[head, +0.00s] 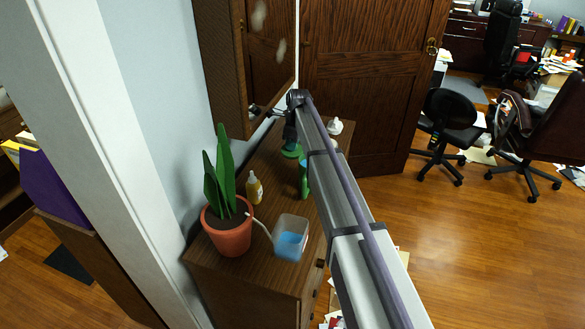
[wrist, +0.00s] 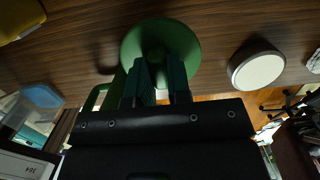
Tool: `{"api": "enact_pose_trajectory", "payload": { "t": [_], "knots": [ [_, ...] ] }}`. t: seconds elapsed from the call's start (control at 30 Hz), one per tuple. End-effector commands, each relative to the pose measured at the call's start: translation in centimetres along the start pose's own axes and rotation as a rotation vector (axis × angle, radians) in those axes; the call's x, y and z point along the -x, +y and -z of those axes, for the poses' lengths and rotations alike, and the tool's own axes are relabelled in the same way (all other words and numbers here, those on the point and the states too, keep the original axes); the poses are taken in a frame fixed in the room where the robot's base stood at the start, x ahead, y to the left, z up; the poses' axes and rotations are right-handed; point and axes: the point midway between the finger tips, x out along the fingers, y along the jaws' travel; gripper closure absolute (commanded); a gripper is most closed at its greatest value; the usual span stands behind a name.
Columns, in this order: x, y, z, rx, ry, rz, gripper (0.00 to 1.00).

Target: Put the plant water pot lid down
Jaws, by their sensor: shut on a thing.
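The green round lid (wrist: 135,45) shows in the wrist view with my gripper (wrist: 162,75) shut on its raised middle. In the head view the lid (head: 291,153) is a small green disc over the top of the brown cabinet, below my gripper (head: 291,142). A shadow lies beside the lid in the wrist view; I cannot tell whether the lid touches the wood. A green pot (head: 304,182) stands on the cabinet nearer the camera, partly hidden by my arm. A green loop-shaped part (wrist: 93,98) shows beside my fingers in the wrist view.
On the cabinet (head: 225,277) stand a potted plant (head: 229,236), a yellow bottle (head: 254,188) and a clear container with blue contents (head: 291,241). A white item (head: 335,127) stands at the far end. A framed board (head: 228,60) hangs close to my gripper.

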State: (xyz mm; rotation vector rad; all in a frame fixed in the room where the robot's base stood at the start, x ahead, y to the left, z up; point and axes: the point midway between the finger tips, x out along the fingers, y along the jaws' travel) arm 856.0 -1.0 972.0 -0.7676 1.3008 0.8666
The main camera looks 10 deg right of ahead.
Motion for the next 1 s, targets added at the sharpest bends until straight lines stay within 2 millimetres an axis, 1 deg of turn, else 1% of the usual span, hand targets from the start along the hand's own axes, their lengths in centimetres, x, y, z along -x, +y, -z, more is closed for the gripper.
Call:
{"api": "enact_pose_trajectory", "payload": {
  "t": [0.03,0.1,0.2,0.3,0.37,0.53,0.6,0.8,0.97,1.0],
  "knots": [
    [-1.9,0.0,0.2,0.0,0.0,0.0,1.0],
    [-2.6,0.0,0.3,0.0,0.0,0.0,1.0],
    [-3.0,0.0,0.4,0.0,0.0,0.0,1.0],
    [-2.8,0.0,0.4,0.0,0.0,0.0,1.0],
    [-3.2,0.0,0.4,0.0,0.0,0.0,1.0],
    [-7.0,0.0,0.9,0.0,0.0,0.0,1.0],
    [-7.8,0.0,1.0,0.0,0.0,0.0,1.0],
    [-7.2,0.0,0.9,0.0,0.0,0.0,1.0],
    [-7.7,0.0,1.0,0.0,0.0,0.0,1.0],
    [-7.5,0.0,0.9,0.0,0.0,0.0,0.79]
  ]
}}
